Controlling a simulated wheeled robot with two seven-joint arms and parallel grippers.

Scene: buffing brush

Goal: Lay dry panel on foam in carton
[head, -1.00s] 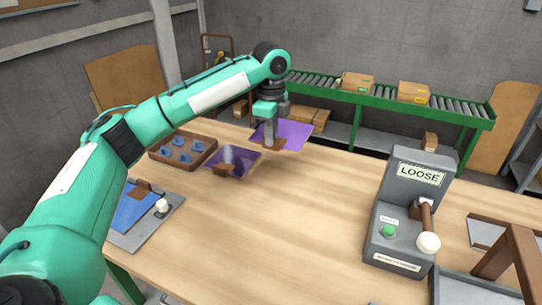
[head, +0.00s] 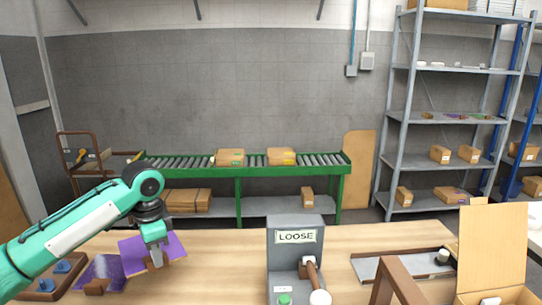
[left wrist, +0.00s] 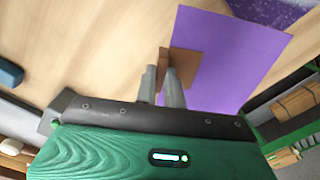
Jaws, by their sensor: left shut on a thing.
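My left gripper (head: 155,261) is shut on the brown tab of a plain purple panel (head: 172,246), at the left of the table in the head view. In the left wrist view the gripper's fingers (left wrist: 160,72) close on the brown tab (left wrist: 184,63), and the flat, matte purple panel (left wrist: 232,58) spreads to the right. A second, streaked purple panel (head: 102,268) with a brown tab lies to its left. My right gripper is out of view.
A grey box labelled LOOSE (head: 296,250), with a lever and green button, stands mid-table. A brown tray with blue pieces (head: 62,272) is at left.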

